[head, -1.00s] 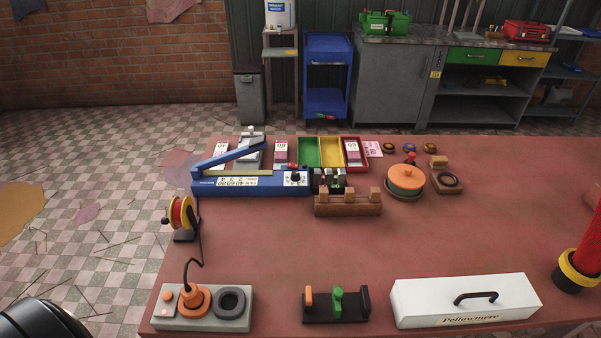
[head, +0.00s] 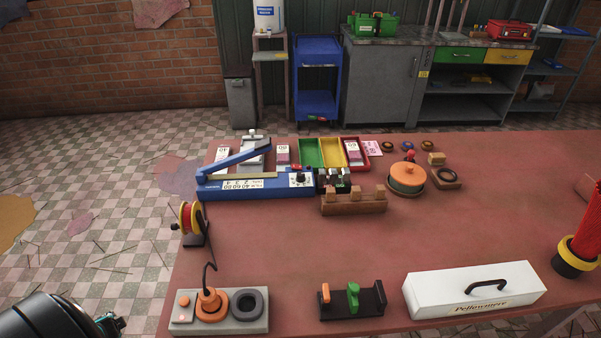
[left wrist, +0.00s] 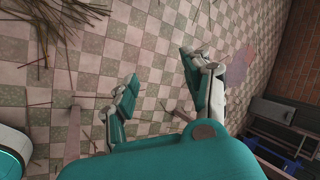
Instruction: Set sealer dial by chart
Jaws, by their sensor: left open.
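The blue sealer (head: 258,188) stands at the back left of the red table, with its blue lever arm (head: 240,158) raised at an angle. Its front carries a white printed chart (head: 248,184). A black-and-white dial (head: 299,179) sits at the right end of the chart; its setting is too small to read. My left gripper (left wrist: 160,95) is open and empty over the checkered floor in the left wrist view. In the head view only part of my left arm shows at the lower left corner, well short of the sealer. My right gripper is not in view.
In front of the sealer are a cable reel (head: 191,222), a grey plug base (head: 262,322) and a wooden rack (head: 353,204). Colored trays (head: 311,152) stand behind it. A white lidded box (head: 420,299) sits at the front right. The table's middle is clear.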

